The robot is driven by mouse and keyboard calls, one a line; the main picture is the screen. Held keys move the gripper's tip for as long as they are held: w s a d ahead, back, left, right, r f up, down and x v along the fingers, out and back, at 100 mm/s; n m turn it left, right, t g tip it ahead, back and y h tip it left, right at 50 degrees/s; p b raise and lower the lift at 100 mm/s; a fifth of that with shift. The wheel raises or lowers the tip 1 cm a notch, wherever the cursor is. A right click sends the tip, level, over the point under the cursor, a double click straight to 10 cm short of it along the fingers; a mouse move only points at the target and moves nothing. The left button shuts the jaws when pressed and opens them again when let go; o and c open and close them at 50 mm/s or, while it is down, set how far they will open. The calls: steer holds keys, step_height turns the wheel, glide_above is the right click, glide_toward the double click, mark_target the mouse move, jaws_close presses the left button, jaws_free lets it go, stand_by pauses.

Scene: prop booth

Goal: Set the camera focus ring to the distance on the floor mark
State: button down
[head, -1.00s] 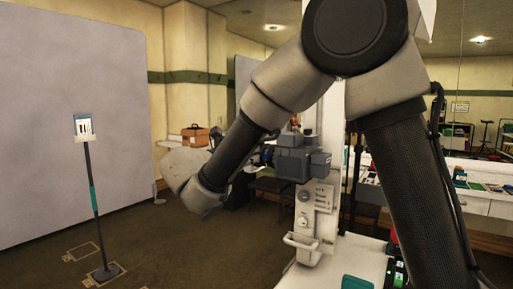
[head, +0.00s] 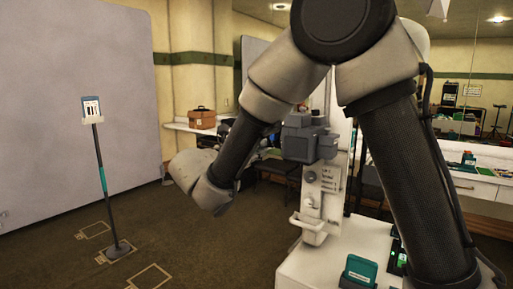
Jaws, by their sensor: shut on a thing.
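The camera (head: 303,142) is a boxy grey unit on a white pedestal (head: 316,205) in the middle of the head view. Its lens side faces left, partly behind my forearm. The focus ring and its scale are too hidden and small to read. My gripper (head: 267,153) is mostly hidden behind my forearm and shows only as a small part at the lens side, shut on the ring. Floor marks (head: 152,276) are tape outlines on the brown floor at left; no distance is readable. A chart with dark bars (head: 91,107) tops a slim stand (head: 103,178) among them.
A large grey panel (head: 60,60) stands at the left. A brown case (head: 202,118) sits on a shelf behind. White counters (head: 480,190) with small items are at right. Open floor lies left.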

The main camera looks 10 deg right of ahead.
steer(key=shift+f, duration=0.2)
steer(key=c, duration=1.4)
jaws_free()
steer(key=shift+a+r, duration=0.1)
steer(key=shift+r, duration=0.05)
steer(key=shift+c, duration=0.2)
steer(key=shift+s+a, duration=0.1)
steer(key=shift+s, duration=0.05)
steer(key=v, duration=1.1)
steer(key=shift+s+a, duration=0.25)
